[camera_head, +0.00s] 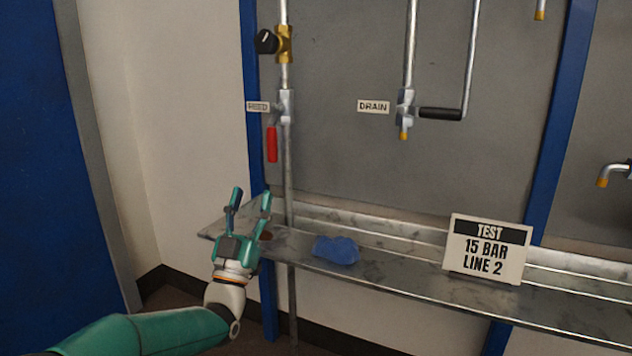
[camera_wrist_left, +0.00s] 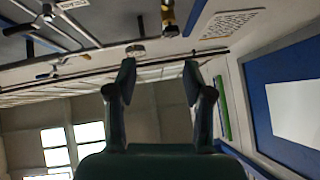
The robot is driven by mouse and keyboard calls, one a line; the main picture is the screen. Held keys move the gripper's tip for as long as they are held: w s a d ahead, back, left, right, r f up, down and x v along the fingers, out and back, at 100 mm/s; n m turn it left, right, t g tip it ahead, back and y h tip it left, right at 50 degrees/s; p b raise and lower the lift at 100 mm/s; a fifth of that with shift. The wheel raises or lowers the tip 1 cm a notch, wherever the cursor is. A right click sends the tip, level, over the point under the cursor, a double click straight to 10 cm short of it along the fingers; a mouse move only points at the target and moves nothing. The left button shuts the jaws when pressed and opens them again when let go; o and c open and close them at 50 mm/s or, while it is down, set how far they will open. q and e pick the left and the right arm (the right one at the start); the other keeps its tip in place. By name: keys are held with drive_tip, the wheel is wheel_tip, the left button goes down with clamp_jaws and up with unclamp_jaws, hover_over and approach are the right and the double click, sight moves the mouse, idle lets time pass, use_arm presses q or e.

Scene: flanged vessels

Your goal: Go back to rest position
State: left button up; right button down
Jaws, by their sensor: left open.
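My left gripper (camera_head: 250,202) is open and empty, its fingers pointing up, in front of the left end of the metal shelf. Its arm comes in from the lower left in the head view. The left wrist view also shows the two fingers (camera_wrist_left: 158,78) apart, with nothing between them. My right gripper is in neither view.
A metal shelf (camera_head: 400,278) runs along the grey panel and holds a blue cloth (camera_head: 336,249) and a test sign (camera_head: 487,249). Above are a red-handled feed valve (camera_head: 272,144), a black knob (camera_head: 266,41) and a drain valve (camera_head: 405,108). A blue post (camera_head: 250,90) stands behind the gripper.

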use_arm(q)
drive_tip(key=a+f+n+g+y, duration=0.2)
drive_tip(key=a+f+g, duration=0.15)
drive_tip(key=f, duration=1.15)
drive_tip(key=a+f+n+g+y, duration=0.15)
drive_tip(key=f+g, duration=0.25)
drive_tip(key=f, duration=1)
drive_tip(key=s+d+f+n+g, duration=0.1)
drive_tip(key=s+f+g, duration=0.4)
drive_tip(key=s+f, duration=0.55)
drive_tip(key=s+d+f+g, duration=0.1)
drive_tip(key=s+f+g, duration=0.5)
drive_tip(key=f, duration=0.8)
drive_tip(key=s+d+f+g, duration=0.2)
drive_tip(key=s+f+g, duration=0.1)
drive_tip(key=s, duration=0.7)
drive_tip(key=s+d+f+g, duration=0.1)
drive_tip(key=s+f+g, duration=0.15)
drive_tip(key=s, duration=0.75)
wheel_tip(320, 180, up, 38)
drive_tip(key=s+g+p, duration=0.1)
drive_tip(key=p, duration=3.6)
drive_tip(key=shift+n+p, duration=0.35)
